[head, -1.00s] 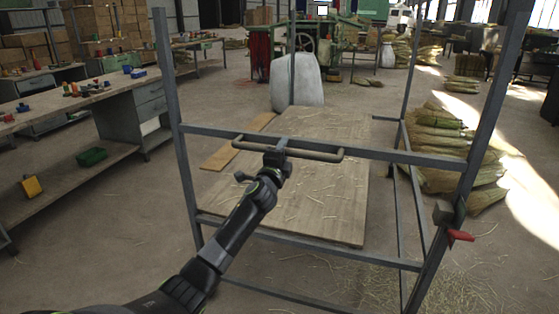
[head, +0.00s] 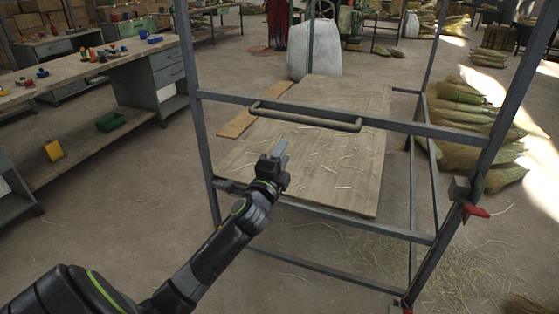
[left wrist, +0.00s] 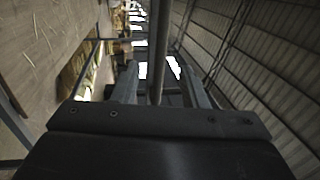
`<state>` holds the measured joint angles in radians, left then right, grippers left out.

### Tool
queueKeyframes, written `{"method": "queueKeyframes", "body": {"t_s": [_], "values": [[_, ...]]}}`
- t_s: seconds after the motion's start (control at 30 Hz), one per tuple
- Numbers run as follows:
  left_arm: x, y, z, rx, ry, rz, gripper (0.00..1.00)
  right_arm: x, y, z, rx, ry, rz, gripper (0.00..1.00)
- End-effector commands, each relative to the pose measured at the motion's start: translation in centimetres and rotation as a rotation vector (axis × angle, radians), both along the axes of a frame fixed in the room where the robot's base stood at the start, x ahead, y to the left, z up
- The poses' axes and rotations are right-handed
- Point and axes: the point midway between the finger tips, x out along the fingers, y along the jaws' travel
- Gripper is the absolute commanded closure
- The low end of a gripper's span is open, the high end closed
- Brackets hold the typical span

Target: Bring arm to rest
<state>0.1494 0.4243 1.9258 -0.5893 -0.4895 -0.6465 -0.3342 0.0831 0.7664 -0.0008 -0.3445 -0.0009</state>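My left gripper (head: 278,154) is in front of the metal cart, a little below and nearer than its grey handle bar (head: 305,117). In the left wrist view the two fingers of the left gripper (left wrist: 159,72) stand apart with nothing held between them. The handle bar (left wrist: 158,45) shows beyond and between the fingers there, apart from them. My left arm reaches in from the lower left, bent upward. My right gripper is out of view.
The cart's steel frame (head: 440,131) holds a wooden shelf board (head: 345,150) strewn with straw. A workbench (head: 100,68) stands to the left. Straw bundles (head: 465,125) lie to the right. A white sack (head: 314,50) stands behind.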

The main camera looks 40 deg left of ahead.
Motion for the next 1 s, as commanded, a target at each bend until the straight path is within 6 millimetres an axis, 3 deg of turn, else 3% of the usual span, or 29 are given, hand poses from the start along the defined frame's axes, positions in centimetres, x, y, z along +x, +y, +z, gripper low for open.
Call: {"method": "queueKeyframes", "body": {"t_s": [0.2, 0.77, 0.87, 0.97, 1.0], "values": [[-1.5, -0.3, -0.3, 0.000, 0.001, 0.001, 0.60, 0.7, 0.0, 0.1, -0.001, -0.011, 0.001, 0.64], [-1.5, -0.3, -0.5, -0.003, 0.004, 0.001, 0.60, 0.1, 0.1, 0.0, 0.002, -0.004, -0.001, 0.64], [-1.2, 0.1, -2.3, -0.038, 0.042, 0.003, 0.60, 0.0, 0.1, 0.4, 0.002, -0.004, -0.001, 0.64], [-1.0, 0.9, -6.9, -0.127, 0.134, 0.011, 0.60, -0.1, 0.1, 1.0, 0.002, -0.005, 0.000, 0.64], [-1.1, 1.4, -9.5, -0.178, 0.183, 0.018, 0.60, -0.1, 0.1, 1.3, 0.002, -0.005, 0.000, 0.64]]}}
